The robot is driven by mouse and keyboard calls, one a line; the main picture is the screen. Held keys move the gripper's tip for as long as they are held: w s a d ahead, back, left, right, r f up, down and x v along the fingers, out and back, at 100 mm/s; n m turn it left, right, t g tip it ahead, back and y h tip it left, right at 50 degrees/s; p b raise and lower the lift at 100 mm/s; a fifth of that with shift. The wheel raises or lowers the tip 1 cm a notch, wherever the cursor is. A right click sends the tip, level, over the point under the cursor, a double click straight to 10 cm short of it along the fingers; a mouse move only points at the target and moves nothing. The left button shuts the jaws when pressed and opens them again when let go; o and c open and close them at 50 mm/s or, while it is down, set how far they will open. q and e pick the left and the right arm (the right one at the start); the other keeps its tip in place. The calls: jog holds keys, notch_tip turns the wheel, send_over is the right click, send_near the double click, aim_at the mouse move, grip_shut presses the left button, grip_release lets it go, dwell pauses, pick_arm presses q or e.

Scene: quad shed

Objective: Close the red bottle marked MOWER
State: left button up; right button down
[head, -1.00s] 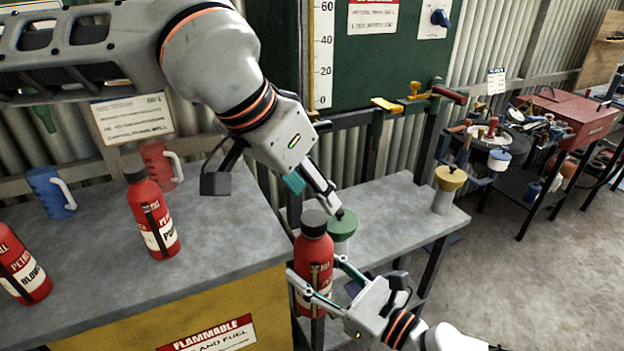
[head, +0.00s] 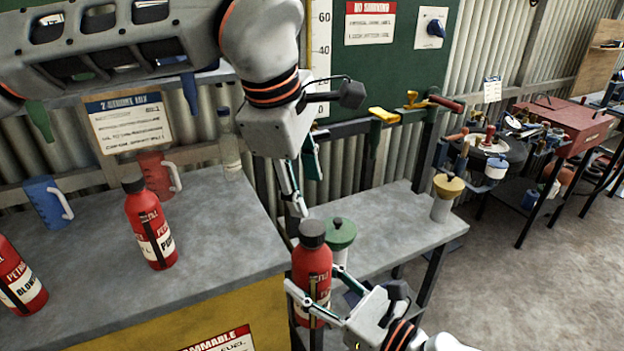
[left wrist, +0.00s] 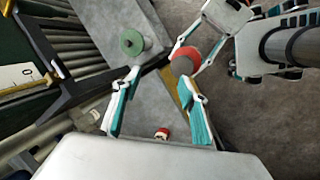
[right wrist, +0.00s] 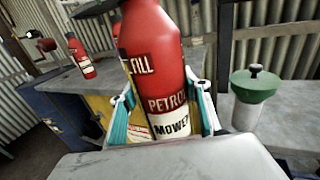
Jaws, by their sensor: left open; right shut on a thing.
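The red bottle marked MOWER (head: 312,268) stands upright in my right gripper (head: 318,305) at the right end of the near bench. Its label faces the right wrist view (right wrist: 165,105), where the fingers hold it from both sides. A dark cap (head: 312,234) sits on top of the bottle; how tight it is I cannot tell. My left gripper (head: 303,190) is open and empty, above and behind the cap, apart from it. In the left wrist view the bottle's top (left wrist: 186,62) lies beyond the open fingers.
A green-lidded container (head: 340,235) stands close behind the bottle. A yellow-topped container (head: 445,190) is on the lower bench. Other red bottles (head: 150,225) (head: 18,275), a blue jug (head: 48,200) and a red jug (head: 155,175) stand on the left bench.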

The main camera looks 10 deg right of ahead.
aim_at(312, 227)
pick_arm(q)
jog(key=n, duration=0.7)
jog(key=n+g+y, duration=0.1)
jog(key=n, duration=0.6)
jog(key=r+n, duration=0.1)
jog(key=n, duration=0.6)
jog(key=shift+s+d+n+y, duration=0.15)
jog(key=shift+s+n+y, duration=0.15)
jog(key=shift+n, duration=0.1)
jog(key=n, duration=0.4)
jog(key=n+g, duration=0.1)
jog(key=shift+s+d+r+n, duration=0.1)
jog(key=shift+s+r+n, duration=0.15)
jog(key=shift+n, duration=0.15)
jog(key=n, duration=0.4)
jog(key=shift+s+d+r+y, duration=0.1)
jog(key=shift+s+y, duration=0.1)
jog(key=shift+y, duration=0.1)
jog(key=n, duration=0.4)
jog(key=shift+s+d+r+n+g, duration=0.1)
jog(key=shift+s+r+n+g, duration=0.05)
jog(key=shift+s+n+g, duration=0.2)
jog(key=shift+f, duration=4)
jog(key=shift+c, duration=0.4)
